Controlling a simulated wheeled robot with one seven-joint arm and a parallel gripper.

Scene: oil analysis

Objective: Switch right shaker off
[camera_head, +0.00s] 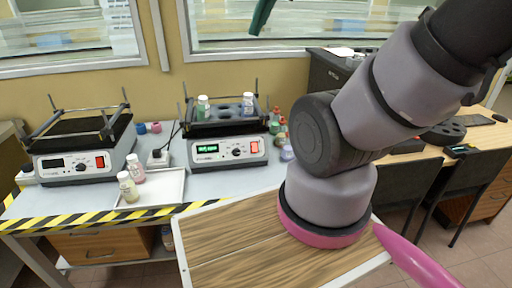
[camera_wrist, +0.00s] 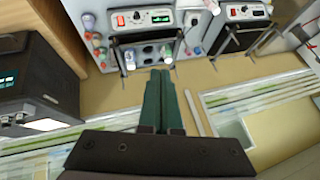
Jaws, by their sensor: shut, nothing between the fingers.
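The right shaker (camera_head: 228,152) stands on the grey bench in the head view, with a lit green display (camera_head: 207,148), a black knob and a red switch (camera_head: 254,146) on its front. Two capped bottles (camera_head: 203,108) stand in its top rack. In the wrist view, the picture is turned over and this shaker's front panel (camera_wrist: 141,20) is at the upper middle, with its red switch (camera_wrist: 121,20). My gripper (camera_wrist: 161,72) is shut and empty, its green fingers together. A green finger part shows at the top of the head view, high above and apart from the shaker.
The left shaker (camera_head: 78,166) has a dark display and a red switch. A white tray (camera_head: 165,192) holds two bottles in front, between the shakers. Several small coloured bottles (camera_head: 284,135) stand right of the right shaker. A black device (camera_wrist: 38,75) is at left in the wrist view.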

